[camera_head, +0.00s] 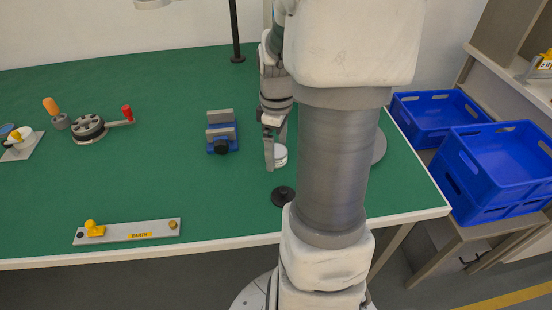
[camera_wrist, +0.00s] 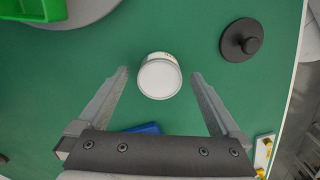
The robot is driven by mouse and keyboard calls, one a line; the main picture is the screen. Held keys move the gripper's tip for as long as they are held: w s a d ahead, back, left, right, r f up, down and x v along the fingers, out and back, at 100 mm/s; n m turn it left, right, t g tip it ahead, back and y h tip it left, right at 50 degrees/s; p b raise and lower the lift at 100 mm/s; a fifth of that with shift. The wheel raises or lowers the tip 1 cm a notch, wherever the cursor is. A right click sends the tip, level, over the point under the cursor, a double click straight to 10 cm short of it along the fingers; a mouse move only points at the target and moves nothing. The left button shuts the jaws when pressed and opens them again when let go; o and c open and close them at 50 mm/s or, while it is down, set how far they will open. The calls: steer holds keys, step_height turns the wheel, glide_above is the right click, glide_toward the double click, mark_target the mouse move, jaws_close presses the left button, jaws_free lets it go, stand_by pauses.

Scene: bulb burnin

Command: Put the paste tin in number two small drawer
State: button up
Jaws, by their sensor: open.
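The paste tin, a small round tin with a pale lid, stands on the green table. In the wrist view the tin (camera_wrist: 160,77) lies between and just ahead of my open fingertips, with green table showing on both sides. In the head view the tin (camera_head: 280,156) is partly hidden behind my gripper (camera_head: 275,158), which points down beside it. In the wrist view my gripper (camera_wrist: 159,75) is open and empty. I cannot see any small drawer in either view.
A black knobbed disc (camera_head: 283,195) sits near the tin. A blue vise (camera_head: 221,135) stands to the left. An earth bar (camera_head: 128,232) lies at the front edge. Blue crates (camera_head: 497,165) stand right of the table. A green bin (camera_wrist: 30,10) shows in the wrist view.

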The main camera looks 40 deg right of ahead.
steer(key=shift+f, duration=0.5)
steer(key=c, duration=1.6)
steer(key=shift+r, duration=0.15)
